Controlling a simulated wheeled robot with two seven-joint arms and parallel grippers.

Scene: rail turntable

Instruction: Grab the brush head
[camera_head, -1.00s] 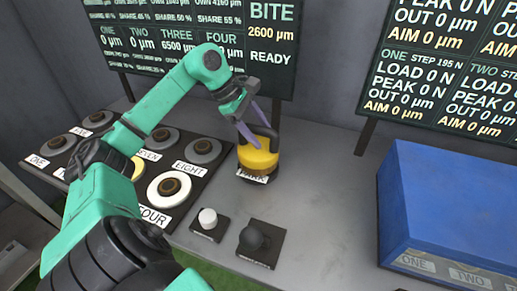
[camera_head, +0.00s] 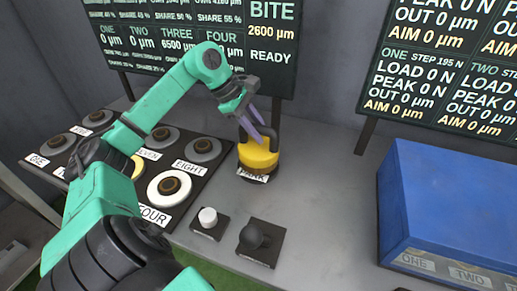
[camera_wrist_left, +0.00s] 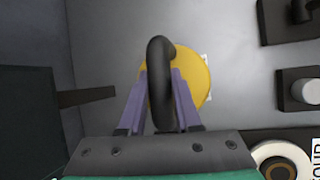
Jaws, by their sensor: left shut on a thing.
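The brush head (camera_head: 258,156) is a yellow round body with a black arched handle. It stands at the PARK label (camera_head: 252,178) on the grey table. The underside of the brush head is hidden. My right gripper is not in view.
A black plate with several round pads (camera_head: 203,150) lies to the left. A white knob (camera_head: 208,218) and a black ball knob (camera_head: 251,237) stand in front. A blue box (camera_head: 447,200) is at the right. Screens rise behind. The table between brush head and box is clear.

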